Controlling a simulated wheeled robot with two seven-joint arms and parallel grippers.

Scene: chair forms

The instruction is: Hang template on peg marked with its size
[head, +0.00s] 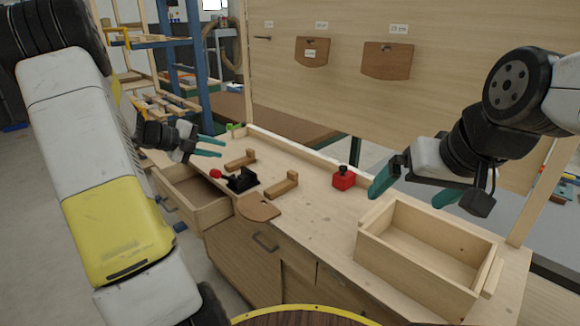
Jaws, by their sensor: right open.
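A brown wooden template (259,208) with a rounded edge lies flat near the bench's front edge. On the upright board, one template (312,46) hangs under the middle label (321,25), and a larger template (388,63) hangs under the right label (398,29). A bare peg (262,37) sticks out under the left label (269,23). The labels are too small to read surely. My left gripper (221,147) is open and empty above the bench's left part. My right gripper (411,190) is open and empty above the wooden box.
An open-topped wooden box (376,249) stands at the bench's right. A red block with a black knob (343,178), a black clamp with red handle (240,180) and wooden blocks (282,184) are on the bench. A drawer (200,194) stands open at left.

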